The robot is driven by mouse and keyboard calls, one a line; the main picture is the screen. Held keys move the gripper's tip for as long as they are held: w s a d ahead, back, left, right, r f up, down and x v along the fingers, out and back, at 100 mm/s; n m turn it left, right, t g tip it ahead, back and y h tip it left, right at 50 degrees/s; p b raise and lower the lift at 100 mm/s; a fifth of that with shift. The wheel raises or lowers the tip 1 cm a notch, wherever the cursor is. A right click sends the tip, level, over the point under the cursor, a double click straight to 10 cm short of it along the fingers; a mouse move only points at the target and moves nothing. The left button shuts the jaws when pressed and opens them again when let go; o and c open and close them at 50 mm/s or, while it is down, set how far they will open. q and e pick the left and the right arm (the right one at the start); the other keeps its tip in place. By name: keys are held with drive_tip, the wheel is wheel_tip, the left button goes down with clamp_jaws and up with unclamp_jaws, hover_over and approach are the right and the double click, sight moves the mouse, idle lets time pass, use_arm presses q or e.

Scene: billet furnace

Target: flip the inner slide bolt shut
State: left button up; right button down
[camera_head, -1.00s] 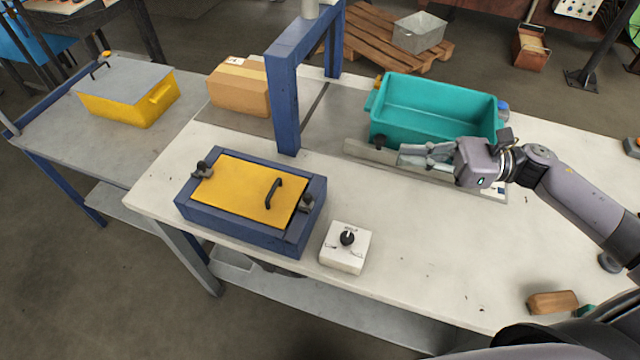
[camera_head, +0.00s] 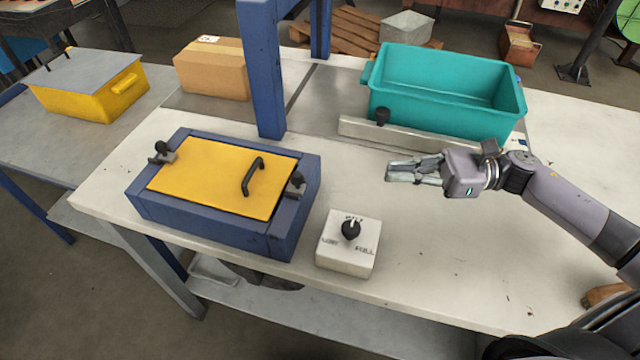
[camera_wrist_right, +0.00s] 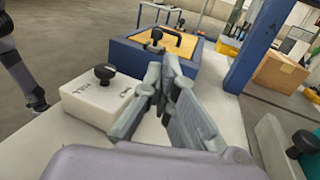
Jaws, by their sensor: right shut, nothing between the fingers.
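A blue box (camera_head: 205,232) with a yellow lid (camera_head: 205,178) stands on the white table. The lid lies closed and has a black handle (camera_head: 254,177). One slide bolt with a black knob (camera_head: 297,181) sits at the lid's right edge and another (camera_head: 162,150) at its far left corner. I cannot tell whether either bolt is engaged. The box and the near bolt knob (camera_wrist_right: 156,36) also show in the right wrist view. My right gripper (camera_head: 388,173) is shut and empty above bare table, to the right of the box and apart from it. My left gripper is out of view.
A white dial box (camera_head: 346,258) stands between the blue box and my right arm. A teal bin (camera_head: 440,112) and a grey rail with a black knob (camera_head: 355,130) lie behind the gripper. A blue post (camera_head: 264,80) rises behind the box.

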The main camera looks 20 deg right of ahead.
drive_tip(key=shift+a, duration=0.1)
idle(0.3)
drive_tip(key=p, duration=0.5)
approach(306, 185)
drive_tip(key=w+a+r, duration=0.2)
drive_tip(key=a+r, duration=0.1)
drive_tip(key=a, duration=0.4)
drive_tip(key=shift+a+f, duration=0.1)
drive_tip(key=shift+w+a+f, duration=0.1)
drive_tip(key=shift+w+a, duration=0.1)
drive_tip(key=shift+a, duration=0.05)
drive_tip(key=shift+w+a+b, duration=0.65)
drive_tip(key=shift+a+b, duration=0.25)
drive_tip(key=shift+s+d, duration=0.1)
